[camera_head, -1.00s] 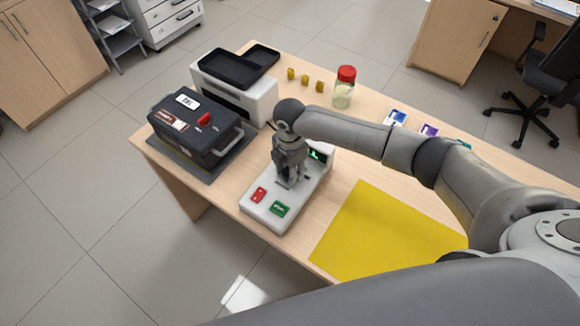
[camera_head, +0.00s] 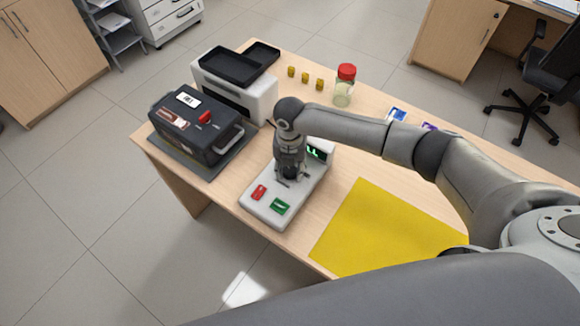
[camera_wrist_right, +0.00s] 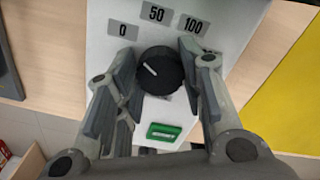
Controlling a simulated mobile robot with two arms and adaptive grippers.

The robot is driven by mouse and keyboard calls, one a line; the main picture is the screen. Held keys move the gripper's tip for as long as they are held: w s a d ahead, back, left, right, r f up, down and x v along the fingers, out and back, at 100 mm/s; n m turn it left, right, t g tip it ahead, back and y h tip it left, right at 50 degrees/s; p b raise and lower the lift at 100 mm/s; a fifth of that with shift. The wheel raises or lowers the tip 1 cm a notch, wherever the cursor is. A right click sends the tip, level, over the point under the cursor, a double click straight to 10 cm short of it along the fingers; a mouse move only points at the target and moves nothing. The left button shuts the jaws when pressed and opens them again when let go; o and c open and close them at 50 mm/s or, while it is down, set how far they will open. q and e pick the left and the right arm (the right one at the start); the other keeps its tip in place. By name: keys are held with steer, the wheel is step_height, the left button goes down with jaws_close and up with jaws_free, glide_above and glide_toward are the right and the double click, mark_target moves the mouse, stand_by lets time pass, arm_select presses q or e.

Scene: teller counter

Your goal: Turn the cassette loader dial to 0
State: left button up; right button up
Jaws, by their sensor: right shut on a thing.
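The cassette loader is a white box (camera_head: 262,212) on the desk, with a red button (camera_head: 258,192), a green button (camera_head: 279,206) and a small green display (camera_head: 315,153). Its round black dial (camera_wrist_right: 167,80) shows in the right wrist view below the labels 0 (camera_wrist_right: 123,31), 50 (camera_wrist_right: 156,13) and 100 (camera_wrist_right: 193,24). The dial's white pointer line points to the upper left, roughly towards the 0 side. My right gripper (camera_head: 291,182) is over the box from above, its fingers (camera_wrist_right: 158,63) shut on the dial from both sides. My left gripper is not in view.
A dark cassette box (camera_head: 195,130) on a grey mat (camera_head: 213,167) stands left of the loader. Behind it is a white machine (camera_head: 262,104) with black trays. A red-lidded jar (camera_head: 344,86) stands at the back. A yellow mat (camera_head: 385,230) lies clear to the right.

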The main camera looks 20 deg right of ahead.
mark_target(290, 170)
steer(key=shift+n, duration=0.3)
steer(key=o, duration=1)
steer(key=shift+o, duration=0.2)
step_height(290, 170, up, 12)
stand_by(0.6)
